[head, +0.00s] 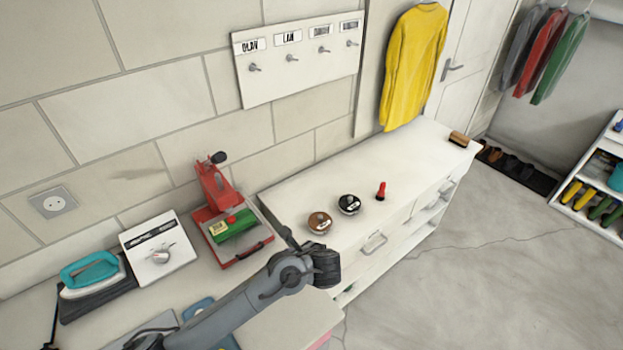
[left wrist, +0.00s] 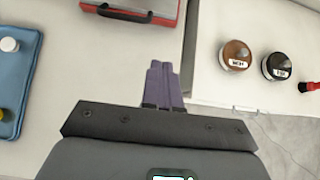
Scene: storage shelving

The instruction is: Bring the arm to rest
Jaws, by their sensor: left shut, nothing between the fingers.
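My left arm comes in from the bottom left in the head view and reaches over the gap between the ironing surface and the white dresser (head: 300,190). In the head view its gripper is mostly hidden behind my own wrist. In the left wrist view the left gripper (left wrist: 164,68) shows its two purple-grey fingers shut together with nothing between them. It is above the counter, just left of the dresser edge and below the red case (left wrist: 135,8). My right gripper is in neither view.
A teal iron (head: 90,270), a white box with a dial (head: 160,250) and a red stand (head: 215,185) are left. A yellow garment (head: 412,65) hangs behind.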

